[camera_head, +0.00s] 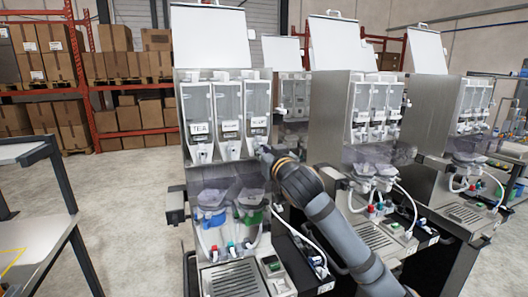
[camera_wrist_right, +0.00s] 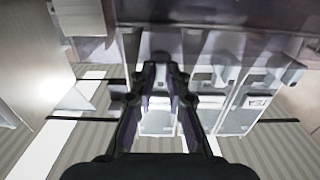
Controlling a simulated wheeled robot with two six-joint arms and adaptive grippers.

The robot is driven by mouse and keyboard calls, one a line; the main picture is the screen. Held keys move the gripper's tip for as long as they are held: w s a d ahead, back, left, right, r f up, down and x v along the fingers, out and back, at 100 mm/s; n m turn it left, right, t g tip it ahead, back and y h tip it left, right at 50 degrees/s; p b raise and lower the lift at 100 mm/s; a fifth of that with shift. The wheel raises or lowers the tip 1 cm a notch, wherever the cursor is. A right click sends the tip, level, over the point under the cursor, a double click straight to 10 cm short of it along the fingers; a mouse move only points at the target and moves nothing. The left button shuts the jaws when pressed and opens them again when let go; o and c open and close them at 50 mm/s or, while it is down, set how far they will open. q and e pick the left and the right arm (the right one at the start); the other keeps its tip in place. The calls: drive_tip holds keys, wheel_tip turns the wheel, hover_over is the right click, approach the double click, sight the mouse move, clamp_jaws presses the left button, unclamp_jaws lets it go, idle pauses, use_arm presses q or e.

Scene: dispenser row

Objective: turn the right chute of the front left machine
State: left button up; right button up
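The front left machine (camera_head: 187,160) is a steel cabinet with three clear canisters side by side. White chutes hang below them; the left chute (camera_head: 203,153) and middle chute (camera_head: 229,150) show plainly. The right chute, under the right canister (camera_head: 257,105), is mostly hidden by my right gripper (camera_head: 264,155), which reaches in from the right at chute height. In the wrist view the two dark fingers of this gripper (camera_wrist_right: 160,70) point at the underside of the right canister (camera_wrist_right: 159,122), fingertips a little apart. Whether they press on the chute is unclear. My left gripper is out of view.
Below the chutes are clear mixing bowls with a blue part (camera_head: 211,217) and a green part (camera_head: 251,216), hoses and a drip grate (camera_head: 233,279). A second machine (camera_head: 331,115) stands close on the right. A shelf cart (camera_head: 40,232) is at left, with open floor between.

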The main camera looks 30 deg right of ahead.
drive_tip(key=shift+o, duration=1.1)
drive_tip(key=shift+d, duration=0.1)
drive_tip(key=shift+w+f, duration=0.1)
drive_tip(key=shift+w, duration=0.1)
wheel_tip(320, 180, up, 10)
drive_tip(key=shift+w+f, duration=0.1)
drive_tip(key=shift+f, duration=0.1)
drive_tip(key=shift+r, duration=0.25)
